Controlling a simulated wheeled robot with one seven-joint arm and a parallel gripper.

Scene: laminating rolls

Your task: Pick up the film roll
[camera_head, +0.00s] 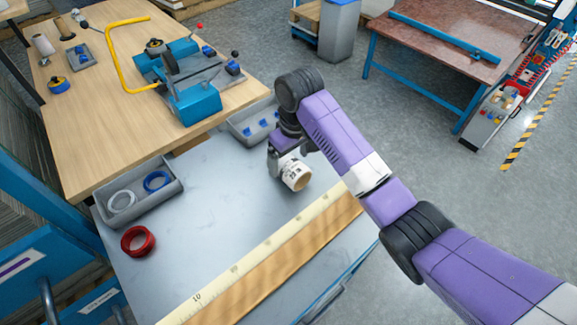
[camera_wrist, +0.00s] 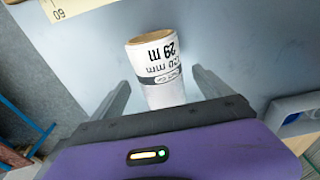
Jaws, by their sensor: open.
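The film roll (camera_head: 296,174) is a white cylinder with a brown core and black print. It stands on the grey metal table top (camera_head: 215,215), right of its middle, below my gripper (camera_head: 283,155) in the head view. In the wrist view the film roll (camera_wrist: 158,68) lies between the two fingers of my gripper (camera_wrist: 165,88), with a gap visible on each side. The gripper is open. The lower part of the roll is hidden behind the gripper body in the wrist view.
A grey bin (camera_head: 254,122) with blue parts stands close behind the gripper. A grey tray (camera_head: 139,193) with rings and a red ring roll (camera_head: 138,241) are at the left. A ruler (camera_head: 262,250) runs along the front. The table's middle is clear.

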